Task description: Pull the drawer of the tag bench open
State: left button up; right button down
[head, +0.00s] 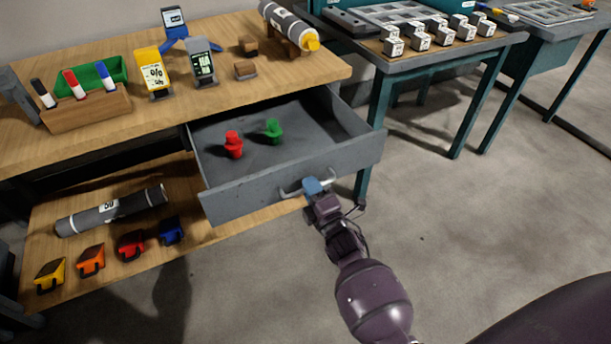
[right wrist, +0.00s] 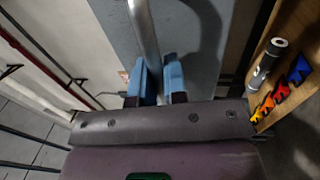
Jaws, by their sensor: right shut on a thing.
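The grey drawer (head: 248,192) of the wooden tag bench (head: 215,105) stands pulled well out, with its inside in view. A red object (head: 233,146) and a green object (head: 273,131) stand in it. My right gripper (head: 313,187) is at the drawer's front, shut on the pale metal handle (head: 291,190). In the right wrist view the handle (right wrist: 145,35) runs between the blue fingertips (right wrist: 151,80), with the grey drawer front (right wrist: 195,45) behind. My left gripper is not in view.
The bench top holds a pen block (head: 88,112), a yellow tag holder (head: 152,74) and a grey roll (head: 285,22). The lower shelf holds another roll (head: 112,210) and several coloured clips. A teal table (head: 375,95) stands close to the drawer's right. The floor in front is clear.

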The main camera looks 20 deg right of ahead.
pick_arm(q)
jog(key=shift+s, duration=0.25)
pick_arm(e)
jog(key=shift+s, duration=1)
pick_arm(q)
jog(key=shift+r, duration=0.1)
pick_arm(e)
jog(key=c, duration=1.2)
grip_release()
jog(key=shift+s+d, duration=0.1)
